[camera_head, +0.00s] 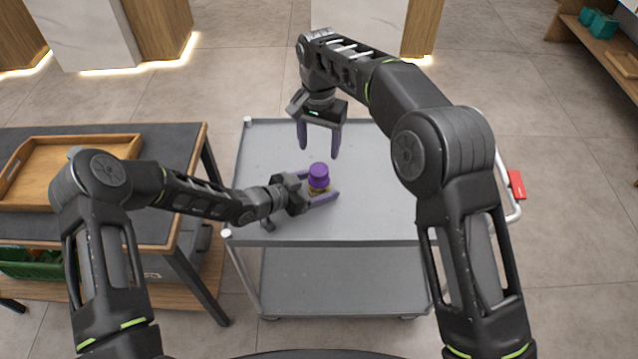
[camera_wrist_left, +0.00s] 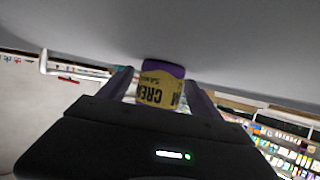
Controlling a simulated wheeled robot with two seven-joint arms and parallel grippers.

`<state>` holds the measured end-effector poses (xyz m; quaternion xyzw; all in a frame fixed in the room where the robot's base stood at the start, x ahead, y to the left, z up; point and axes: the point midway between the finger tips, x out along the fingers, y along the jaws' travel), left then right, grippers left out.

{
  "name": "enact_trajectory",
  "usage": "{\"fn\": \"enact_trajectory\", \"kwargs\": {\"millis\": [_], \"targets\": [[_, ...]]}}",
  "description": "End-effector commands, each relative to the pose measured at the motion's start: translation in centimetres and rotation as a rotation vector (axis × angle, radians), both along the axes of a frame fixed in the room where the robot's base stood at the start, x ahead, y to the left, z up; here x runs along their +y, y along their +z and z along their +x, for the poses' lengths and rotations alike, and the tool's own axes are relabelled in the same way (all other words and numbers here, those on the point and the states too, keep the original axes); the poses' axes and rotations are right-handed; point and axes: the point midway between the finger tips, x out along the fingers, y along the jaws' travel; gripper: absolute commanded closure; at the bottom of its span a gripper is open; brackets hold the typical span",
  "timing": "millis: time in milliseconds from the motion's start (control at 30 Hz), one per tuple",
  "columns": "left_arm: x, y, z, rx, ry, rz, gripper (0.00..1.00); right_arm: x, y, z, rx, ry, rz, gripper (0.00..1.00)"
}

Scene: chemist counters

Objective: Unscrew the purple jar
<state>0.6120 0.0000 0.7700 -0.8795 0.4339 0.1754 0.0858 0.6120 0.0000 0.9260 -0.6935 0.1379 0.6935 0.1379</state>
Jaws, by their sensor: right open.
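The purple jar (camera_head: 318,178) stands upright on the grey cart top, with a purple lid and a yellow lower part. It also shows in the left wrist view (camera_wrist_left: 160,85), with dark lettering on its yellow label. My left gripper (camera_head: 317,186) is low at the cart top, its purple fingers on either side of the jar. I cannot tell whether both fingers press on it. My right gripper (camera_head: 319,150) is open and empty, pointing down above and behind the jar, with its fingertips apart from the lid.
The grey cart (camera_head: 375,200) has free room around the jar. A dark table with a wooden tray (camera_head: 75,150) stands at the left. A red piece (camera_head: 516,184) is on the cart's right handle. Shelves stand at the upper right.

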Motion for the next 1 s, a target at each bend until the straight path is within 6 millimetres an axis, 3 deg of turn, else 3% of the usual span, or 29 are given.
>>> {"fn": "enact_trajectory", "kwargs": {"millis": [867, 1000], "targets": [[0.03, 0.00, -0.02, 0.000, 0.000, 0.000, 1.00, 0.00, 0.00, 0.00, 0.000, 0.000, 0.000, 0.39], [0.02, 0.01, -0.02, 0.000, 0.000, 0.000, 1.00, 0.00, 0.00, 0.00, 0.000, 0.000, 0.000, 0.39]]}}
